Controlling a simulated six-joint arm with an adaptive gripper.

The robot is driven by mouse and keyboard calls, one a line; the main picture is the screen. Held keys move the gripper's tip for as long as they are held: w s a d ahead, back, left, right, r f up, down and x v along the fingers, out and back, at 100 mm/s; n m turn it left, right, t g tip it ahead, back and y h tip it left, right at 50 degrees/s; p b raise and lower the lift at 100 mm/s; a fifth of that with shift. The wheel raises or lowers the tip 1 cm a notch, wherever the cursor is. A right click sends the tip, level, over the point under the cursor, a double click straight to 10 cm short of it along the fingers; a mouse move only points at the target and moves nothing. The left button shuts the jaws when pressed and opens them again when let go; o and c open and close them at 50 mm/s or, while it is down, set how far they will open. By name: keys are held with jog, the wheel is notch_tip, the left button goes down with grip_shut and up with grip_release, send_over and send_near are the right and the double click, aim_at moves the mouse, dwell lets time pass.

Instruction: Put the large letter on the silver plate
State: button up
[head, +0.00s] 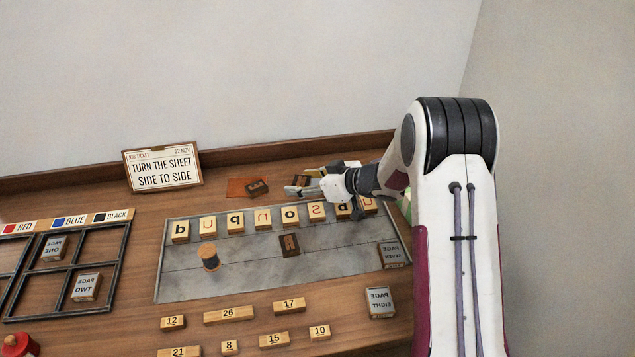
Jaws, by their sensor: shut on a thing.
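The silver plate is likely the grey metal plate (180,285) on the wooden table. A row of tan letter blocks (234,223) stands along its far edge. A small dark brown block (289,245) lies mid-plate. Another dark brown block (257,187) lies behind the plate, by an orange-brown patch (236,187). My gripper (301,183) is just beyond the plate's far edge, shut on a small dark brown block (301,180) seen between its fingers. Its face is too small to read. My arm hides the right end of the letter row.
A dark spool (210,262) with a tan top stands on the plate. Page blocks (380,302) sit at the right and numbered wooden blocks (228,313) in front. A black divided frame (66,312) lies left. A job ticket sign (162,167) stands behind. Parts of the plate's middle are clear.

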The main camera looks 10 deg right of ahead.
aim_at(314, 181)
jog(key=w+d+r+m+t+h, duration=0.1)
jog(key=w+d+m+h, duration=0.3)
jog(key=w, duration=0.4)
jog(key=shift+w+d+m+t+h, duration=0.45)
jog(key=shift+d+t, duration=0.35)
jog(key=shift+d, duration=0.4)
jog(key=shift+s, duration=0.1)
jog(key=shift+f, duration=3.15)
jog(key=shift+f, duration=1.8)
jog(key=shift+f, duration=0.2)
